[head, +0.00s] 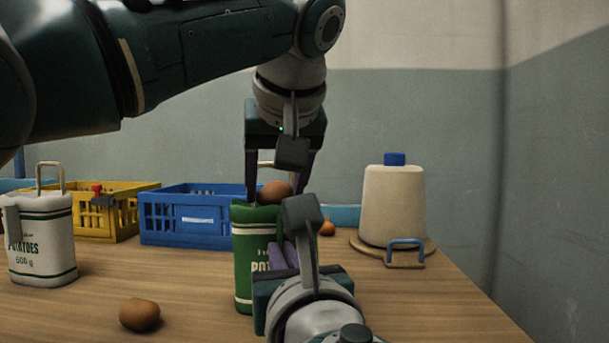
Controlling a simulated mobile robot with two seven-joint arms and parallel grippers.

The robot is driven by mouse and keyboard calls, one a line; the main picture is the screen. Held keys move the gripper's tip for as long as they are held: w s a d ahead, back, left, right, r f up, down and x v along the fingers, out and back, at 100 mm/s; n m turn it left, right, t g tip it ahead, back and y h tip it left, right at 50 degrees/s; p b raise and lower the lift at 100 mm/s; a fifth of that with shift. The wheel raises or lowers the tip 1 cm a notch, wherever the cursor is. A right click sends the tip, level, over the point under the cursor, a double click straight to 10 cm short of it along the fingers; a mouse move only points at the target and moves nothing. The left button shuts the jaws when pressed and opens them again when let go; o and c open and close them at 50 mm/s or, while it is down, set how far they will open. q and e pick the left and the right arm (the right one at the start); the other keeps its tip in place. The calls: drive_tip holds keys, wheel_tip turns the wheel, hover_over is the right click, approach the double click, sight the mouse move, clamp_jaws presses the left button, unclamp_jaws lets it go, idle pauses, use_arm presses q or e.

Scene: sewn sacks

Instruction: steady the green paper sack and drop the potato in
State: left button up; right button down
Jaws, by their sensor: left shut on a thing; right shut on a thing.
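The green paper sack (243,262) stands upright on the table with a wire handle at its top. My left gripper (276,188) points down from above. It is shut on a brown potato (273,193), held at the sack's mouth. The potato's lower part is hidden by the sack's front and my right gripper. My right gripper (281,257) reaches in from the front and is shut on the sack's right side. Its own body hides much of that side and where its fingers grip.
Another potato (140,314) lies front left. A white potato sack (42,245) stands far left. Yellow (122,220) and blue (190,230) crates stand behind. A cream blue-topped container (393,208) stands on a round board (370,249) at right; a small onion-like item (327,228) lies nearby.

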use_arm(q)
drive_tip(key=shift+f, duration=0.1)
idle(0.3)
drive_tip(key=o, duration=1.2)
drive_tip(key=v, duration=1.2)
